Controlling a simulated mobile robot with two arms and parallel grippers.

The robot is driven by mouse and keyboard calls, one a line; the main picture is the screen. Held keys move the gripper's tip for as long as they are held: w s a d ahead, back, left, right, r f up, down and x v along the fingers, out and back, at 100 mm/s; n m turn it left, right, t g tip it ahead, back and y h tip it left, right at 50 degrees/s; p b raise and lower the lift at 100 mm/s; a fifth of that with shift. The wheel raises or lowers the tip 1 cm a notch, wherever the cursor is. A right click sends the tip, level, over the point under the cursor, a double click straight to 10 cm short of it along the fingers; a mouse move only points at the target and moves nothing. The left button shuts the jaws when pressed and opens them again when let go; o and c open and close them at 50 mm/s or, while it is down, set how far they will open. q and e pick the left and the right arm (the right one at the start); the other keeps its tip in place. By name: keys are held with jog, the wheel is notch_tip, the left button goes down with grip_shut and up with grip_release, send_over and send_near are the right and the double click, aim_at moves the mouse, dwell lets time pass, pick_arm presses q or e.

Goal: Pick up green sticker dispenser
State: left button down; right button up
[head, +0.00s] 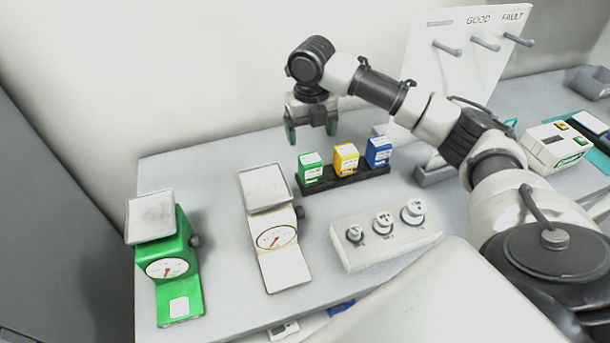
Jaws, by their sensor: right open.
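The green sticker dispenser (311,170) stands at the left end of a dark holder (346,182) on the table. The yellow dispenser (345,159) and the blue dispenser (378,152) stand to its right in the same holder. My right gripper (311,131) is open and empty, pointing down above and behind the green dispenser. A gap shows between its fingertips and the dispenser's top. My left gripper is not in view.
A green scale (168,268) and a cream scale (276,237) stand on the left of the table (225,275). A weight block (385,250) with several knobbed weights sits in front of the holder. A white peg board (459,65) stands behind right.

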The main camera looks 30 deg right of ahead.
aim_at(310, 159)
jog(key=f, duration=0.5)
jog(key=shift+w+f+p, duration=0.1)
jog(key=shift+w+p, duration=0.3)
jog(key=shift+s+f, duration=0.2)
jog(key=shift+f, duration=0.4)
notch_tip(310, 159, down, 4)
jog(key=shift+d+f+p, duration=0.15)
jog(key=shift+f+p, duration=0.05)
jog(key=shift+p, duration=0.75)
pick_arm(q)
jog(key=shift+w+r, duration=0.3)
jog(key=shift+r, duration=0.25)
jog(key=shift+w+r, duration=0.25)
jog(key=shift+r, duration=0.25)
pick_arm(e)
jog(key=shift+f, duration=0.4)
